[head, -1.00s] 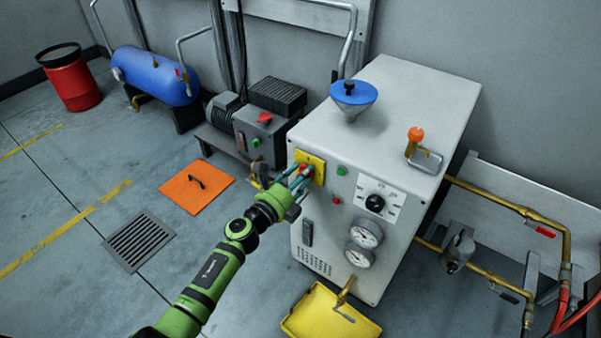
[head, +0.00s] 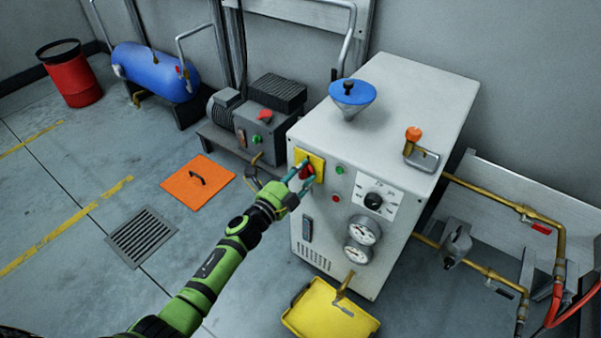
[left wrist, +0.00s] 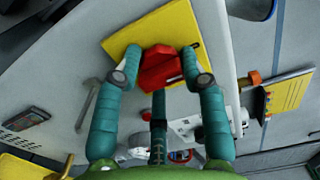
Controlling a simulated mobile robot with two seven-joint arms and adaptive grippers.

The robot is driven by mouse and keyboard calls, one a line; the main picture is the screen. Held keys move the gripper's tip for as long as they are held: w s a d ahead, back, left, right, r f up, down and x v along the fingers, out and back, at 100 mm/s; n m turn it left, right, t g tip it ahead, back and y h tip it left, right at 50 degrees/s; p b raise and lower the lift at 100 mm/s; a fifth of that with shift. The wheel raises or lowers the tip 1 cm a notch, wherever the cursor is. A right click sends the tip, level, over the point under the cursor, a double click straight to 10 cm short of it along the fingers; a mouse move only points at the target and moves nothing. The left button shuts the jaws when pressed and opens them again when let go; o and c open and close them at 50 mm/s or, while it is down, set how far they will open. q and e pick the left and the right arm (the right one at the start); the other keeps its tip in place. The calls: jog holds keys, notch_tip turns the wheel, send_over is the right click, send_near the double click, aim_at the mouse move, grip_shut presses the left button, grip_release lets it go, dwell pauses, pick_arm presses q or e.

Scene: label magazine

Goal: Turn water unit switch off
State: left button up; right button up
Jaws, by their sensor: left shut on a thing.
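The water unit is the large white cabinet (head: 400,95). Its switch is a red handle (head: 306,172) on a yellow plate (head: 318,162) at the upper left of the front panel. My left gripper (head: 301,176) is at the plate with its fingers around the red handle. In the left wrist view the red handle (left wrist: 160,68) sits between the teal fingertips of my left gripper (left wrist: 161,72), in front of the yellow plate (left wrist: 180,25). The fingers are shut on it and hide part of it. My right gripper is not in view.
Beside the switch are a green button (head: 340,169), a red button (head: 336,198), a dial (head: 374,201) and two gauges (head: 362,231). A yellow tray (head: 310,318) lies below the cabinet. A grey motor unit (head: 262,125) stands to the left. Brass pipes (head: 500,210) run at right.

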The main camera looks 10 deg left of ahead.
pick_arm(q)
jog(key=shift+w+a+r, duration=0.2)
jog(key=shift+a+r, duration=0.1)
jog(key=shift+r, duration=0.05)
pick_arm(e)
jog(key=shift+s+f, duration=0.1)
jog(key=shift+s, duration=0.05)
pick_arm(q)
jog(key=o, duration=1.1)
jog(key=shift+c, duration=0.2)
jog(key=shift+o, duration=0.4)
jog(key=shift+f, duration=0.15)
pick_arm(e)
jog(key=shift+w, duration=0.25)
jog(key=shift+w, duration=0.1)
pick_arm(q)
jog(key=shift+s+d, duration=0.1)
jog(key=v, duration=1.2)
